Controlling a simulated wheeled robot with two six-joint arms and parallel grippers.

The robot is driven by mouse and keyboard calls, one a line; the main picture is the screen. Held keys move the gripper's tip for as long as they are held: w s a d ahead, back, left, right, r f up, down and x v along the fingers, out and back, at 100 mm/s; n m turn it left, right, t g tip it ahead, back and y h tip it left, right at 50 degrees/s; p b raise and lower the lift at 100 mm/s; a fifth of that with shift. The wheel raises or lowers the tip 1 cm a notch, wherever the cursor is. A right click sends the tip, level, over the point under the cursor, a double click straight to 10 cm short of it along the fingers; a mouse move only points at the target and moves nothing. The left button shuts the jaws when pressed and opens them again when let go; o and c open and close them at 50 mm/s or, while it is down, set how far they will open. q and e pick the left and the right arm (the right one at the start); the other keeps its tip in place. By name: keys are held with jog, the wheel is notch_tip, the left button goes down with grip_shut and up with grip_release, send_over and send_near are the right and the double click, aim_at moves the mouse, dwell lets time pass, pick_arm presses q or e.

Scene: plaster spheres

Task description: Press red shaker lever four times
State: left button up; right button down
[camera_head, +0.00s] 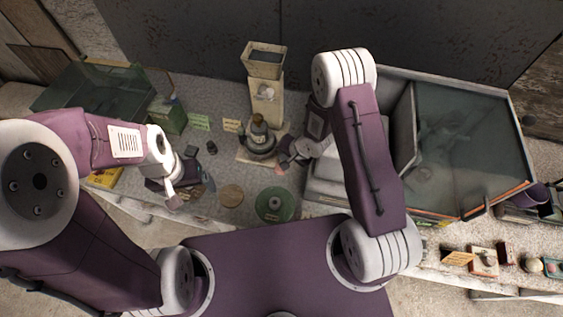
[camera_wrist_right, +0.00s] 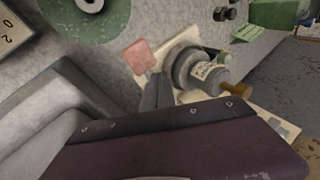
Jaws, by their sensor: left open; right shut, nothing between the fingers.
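The shaker (camera_head: 259,147) stands on a pale base plate near the middle of the bench, with a dark round body and a brown-topped bottle in it. Its red lever pad (camera_head: 279,170) shows as a small patch just below my right gripper (camera_head: 287,156). In the right wrist view the lever pad (camera_wrist_right: 138,56) is a flat pinkish-red square beside the shut fingertips (camera_wrist_right: 156,82), with the shaker body (camera_wrist_right: 198,72) to their right. I cannot tell whether fingers and pad touch. My left gripper (camera_head: 173,192) is open, away to the left above the bench.
A green disc (camera_head: 275,205) and a brown round mat (camera_head: 230,195) lie in front of the shaker. A hopper tower (camera_head: 265,75) stands behind it. A large glass-lidded case (camera_head: 470,140) is at right, and a green-tinted glass box (camera_head: 95,95) at back left.

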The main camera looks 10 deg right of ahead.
jog(key=shift+s+a+f+b, duration=0.1)
jog(key=shift+s+f+b, duration=0.15)
jog(key=shift+f+b, duration=0.3)
jog(key=shift+s+a+f+b, duration=0.1)
jog(key=shift+s+f+b, duration=0.25)
jog(key=shift+f, duration=0.3)
jog(key=shift+s+a+f+b, duration=0.1)
jog(key=shift+s+f+b, duration=0.05)
jog(key=shift+f+b, duration=0.4)
dwell(1.8)
jog(key=shift+r, duration=0.1)
dwell(0.4)
jog(key=r+p, duration=0.1)
jog(key=w+r+p, duration=0.1)
jog(key=p, duration=0.1)
jog(key=r+p, duration=0.1)
jog(key=shift+w+d+r, duration=0.2)
jog(key=shift+w+d, duration=0.05)
jog(key=shift+d, duration=0.05)
jog(key=shift+r+p, duration=0.35)
jog(key=shift+p, duration=0.15)
jog(key=shift+w, duration=0.15)
